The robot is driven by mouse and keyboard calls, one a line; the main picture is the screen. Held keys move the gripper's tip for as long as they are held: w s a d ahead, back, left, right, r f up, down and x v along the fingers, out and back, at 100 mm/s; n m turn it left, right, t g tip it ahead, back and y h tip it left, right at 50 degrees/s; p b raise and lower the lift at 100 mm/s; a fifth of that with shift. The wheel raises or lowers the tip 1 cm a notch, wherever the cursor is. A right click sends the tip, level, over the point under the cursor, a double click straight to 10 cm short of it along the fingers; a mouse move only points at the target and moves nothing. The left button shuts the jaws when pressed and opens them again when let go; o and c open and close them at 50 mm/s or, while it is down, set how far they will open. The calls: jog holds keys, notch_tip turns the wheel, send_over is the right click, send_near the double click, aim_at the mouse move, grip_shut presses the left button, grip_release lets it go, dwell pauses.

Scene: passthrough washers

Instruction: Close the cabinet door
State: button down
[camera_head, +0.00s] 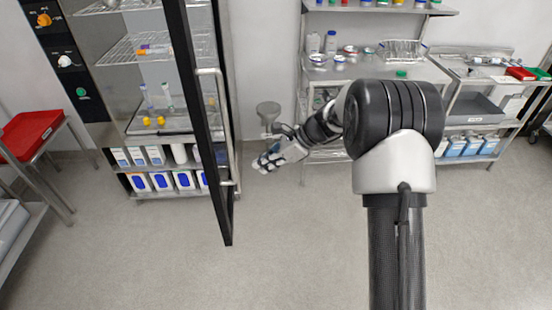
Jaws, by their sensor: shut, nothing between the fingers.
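The cabinet (127,62) stands at the back left with its wire shelves and stored items showing. Its dark-framed door (198,105) is open and juts out toward me, seen nearly edge-on. A long vertical metal handle (219,125) is on the right side of the door. My gripper (258,165) is shut and empty, to the right of the door handle and apart from it. My arm reaches from the lower right toward the back, then left to the gripper.
Metal shelving (378,70) with bottles and dishes stands behind my arm. A steel table (490,80) with trays is at the right. A red tray (30,133) on a stand is at the left. The floor (290,240) in front of the door is clear.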

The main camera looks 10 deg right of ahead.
jog(key=shift+w+a+f+b, duration=0.15)
jog(key=shift+w+a, duration=0.05)
jog(key=shift+a, duration=0.6)
jog(key=shift+w+a+f+b, duration=0.1)
jog(key=shift+w+a, duration=0.05)
jog(key=shift+a, duration=0.65)
jog(key=shift+w+a+f+b, duration=0.15)
jog(key=shift+w+a, duration=0.05)
jog(key=shift+a, duration=0.6)
